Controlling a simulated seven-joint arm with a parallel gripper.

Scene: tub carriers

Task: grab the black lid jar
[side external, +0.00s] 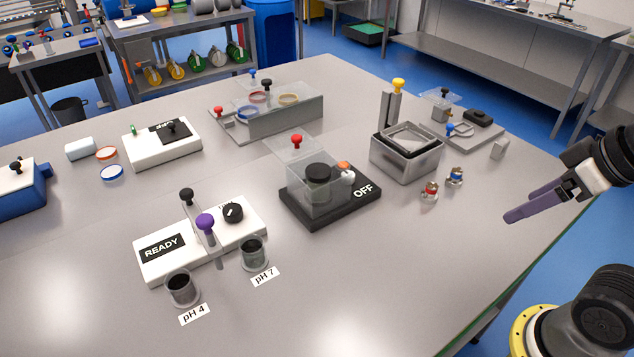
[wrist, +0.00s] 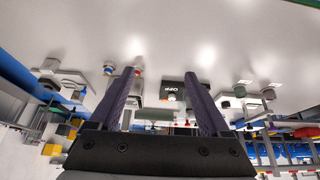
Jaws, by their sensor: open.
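A thing with a round black top (side external: 318,172) stands on the black base marked OFF (side external: 362,190), inside or behind a clear box; it is the nearest match to the black lid jar, though I cannot tell whether it is a jar. A small white item with an orange top (side external: 346,173) is beside it. My gripper (side external: 512,216) is at the right, apart from these things, with its purple fingers pointing left. In the wrist view my gripper (wrist: 163,77) is open, with nothing visibly held between the fingers. The OFF base (wrist: 178,88) shows upside down between them.
Two small fittings, red (side external: 429,190) and blue (side external: 455,177), stand near a metal tub (side external: 408,160). A white READY unit (side external: 165,248) and cups at pH 4 (side external: 181,290) and pH 7 (side external: 254,254) are front left. The table's front middle is clear.

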